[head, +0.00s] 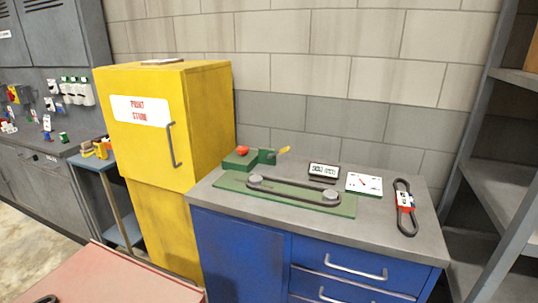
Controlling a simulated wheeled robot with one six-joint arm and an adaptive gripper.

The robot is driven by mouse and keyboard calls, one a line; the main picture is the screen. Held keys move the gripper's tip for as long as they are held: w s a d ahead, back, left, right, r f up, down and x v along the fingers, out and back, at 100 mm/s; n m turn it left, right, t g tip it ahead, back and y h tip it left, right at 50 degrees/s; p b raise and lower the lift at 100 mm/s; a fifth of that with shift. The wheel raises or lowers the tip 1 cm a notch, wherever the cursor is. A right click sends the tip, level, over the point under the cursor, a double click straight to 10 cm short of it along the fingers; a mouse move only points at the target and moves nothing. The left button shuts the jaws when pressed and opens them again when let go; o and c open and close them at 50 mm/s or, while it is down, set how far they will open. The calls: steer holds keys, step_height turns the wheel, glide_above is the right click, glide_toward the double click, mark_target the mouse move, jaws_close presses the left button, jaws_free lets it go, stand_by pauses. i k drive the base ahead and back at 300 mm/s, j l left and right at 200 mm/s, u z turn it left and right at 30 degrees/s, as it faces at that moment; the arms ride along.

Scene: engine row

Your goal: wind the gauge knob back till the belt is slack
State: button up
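A dark belt (290,185) runs around two grey pulleys, a left one (255,179) and a right one (330,194), on a green baseplate (285,202). I cannot tell how tight it is. A red knob (242,150) sits on a green block at the plate's back left. A yellow-tipped lever or handle (284,150) sticks up beside it. I cannot tell which is the gauge knob. A white dial card (364,183) with a red needle lies behind the plate, to the right. A small dark display (323,172) stands left of it; its text is unreadable. My gripper is not in view.
The rig stands on a grey-topped blue drawer cabinet (240,245). A second belt (404,207) with a red and white label lies at its right. A yellow cabinet (160,130) stands left, grey shelving (500,170) right. A red surface (110,280) fills the lower left.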

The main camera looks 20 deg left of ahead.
mark_target(242, 150)
steer(key=i+l+u, duration=0.6)
steer(key=l, duration=0.35)
steer(key=u, duration=0.6)
steer(key=i, duration=0.05)
